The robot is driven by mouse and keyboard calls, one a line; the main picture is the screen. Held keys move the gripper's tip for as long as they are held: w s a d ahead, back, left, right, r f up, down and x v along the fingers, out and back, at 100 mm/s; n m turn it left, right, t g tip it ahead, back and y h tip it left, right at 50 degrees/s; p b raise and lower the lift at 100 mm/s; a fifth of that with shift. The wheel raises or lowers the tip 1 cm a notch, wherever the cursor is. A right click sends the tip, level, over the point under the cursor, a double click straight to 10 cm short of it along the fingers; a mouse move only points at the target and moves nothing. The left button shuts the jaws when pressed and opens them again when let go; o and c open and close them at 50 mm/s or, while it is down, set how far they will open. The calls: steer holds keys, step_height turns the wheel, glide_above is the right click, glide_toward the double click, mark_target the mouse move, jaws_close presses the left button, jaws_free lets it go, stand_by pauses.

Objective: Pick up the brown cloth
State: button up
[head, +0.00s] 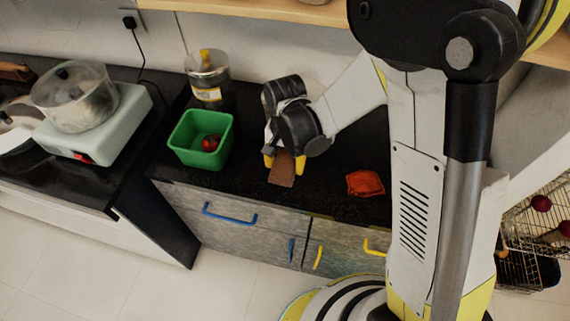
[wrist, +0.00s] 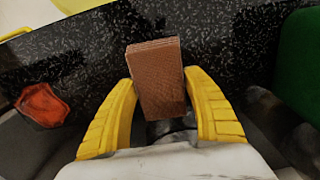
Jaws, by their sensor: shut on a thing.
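The brown cloth (head: 282,170) is a small folded block, between the yellow fingers of my gripper (head: 284,162) in the head view, near the front edge of the black counter. In the wrist view the cloth (wrist: 158,78) stands out between the two yellow fingertips of my gripper (wrist: 160,92), which are shut on its sides. Its lower end is partly hidden by the gripper. I cannot tell whether the cloth touches the counter.
A green bin (head: 183,146) with a red item (head: 210,143) inside stands left of my gripper. A glass jar (head: 208,78) is behind it. A red-orange cloth-like item (head: 365,183) lies to the right. The black counter (head: 325,183) is bare between it and my gripper.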

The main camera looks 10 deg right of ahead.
mark_target(285, 163)
step_height(285, 163, up, 4)
steer(key=shift+r+p, duration=0.2)
steer(key=shift+p, duration=0.9)
steer(key=w+d+r+p, duration=0.1)
steer(key=d+r+p, duration=0.2)
steer(key=d+r, duration=0.3)
steer(key=d, duration=0.5)
steer(key=shift+d, duration=0.3)
steer(key=shift+r, duration=0.1)
